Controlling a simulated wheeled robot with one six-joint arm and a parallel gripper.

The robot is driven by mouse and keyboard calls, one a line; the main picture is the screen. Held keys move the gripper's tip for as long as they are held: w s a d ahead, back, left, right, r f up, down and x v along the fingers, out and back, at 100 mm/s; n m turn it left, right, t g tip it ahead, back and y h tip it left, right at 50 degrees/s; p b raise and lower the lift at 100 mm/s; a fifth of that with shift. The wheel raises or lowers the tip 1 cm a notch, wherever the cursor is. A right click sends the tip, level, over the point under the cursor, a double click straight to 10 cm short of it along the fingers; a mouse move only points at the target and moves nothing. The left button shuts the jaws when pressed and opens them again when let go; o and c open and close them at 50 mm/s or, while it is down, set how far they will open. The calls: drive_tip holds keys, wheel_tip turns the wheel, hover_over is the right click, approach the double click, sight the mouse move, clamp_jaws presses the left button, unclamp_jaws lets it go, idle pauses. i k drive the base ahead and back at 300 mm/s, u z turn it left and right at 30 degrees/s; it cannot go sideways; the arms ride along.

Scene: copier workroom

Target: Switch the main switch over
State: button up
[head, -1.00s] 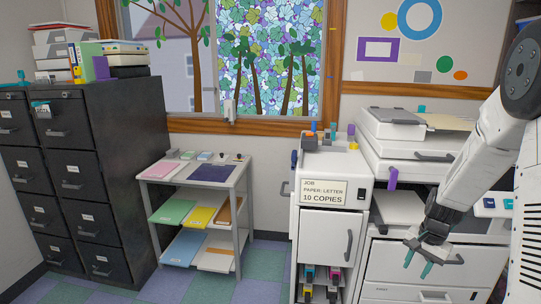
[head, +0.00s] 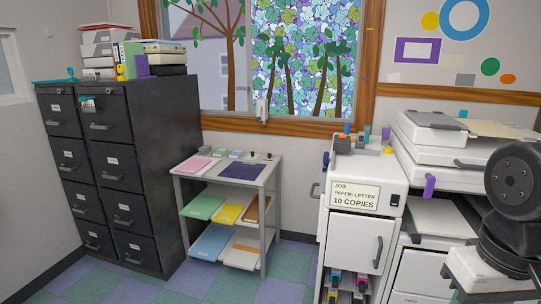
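A small black rocker (head: 396,201) sits on the upper right front of the white cabinet (head: 340,232), beside the job card. It looks like a switch, but no label on it can be read and its position is too small to tell. My gripper is not in view. Only a dark joint and a pale link of my arm show at the right edge, in front of the copier.
The copier (head: 440,172) stands right of the cabinet, with a purple lever (head: 429,188). A job card (head: 353,196) reads 10 copies. A paper shelf (head: 266,210) and dark filing cabinets (head: 165,170) stand left. Floor (head: 200,285) shows clear in front.

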sight(394, 198)
drive_tip(key=u, duration=1.1)
drive_tip(key=i, duration=1.85)
drive_tip(key=z, duration=2.15)
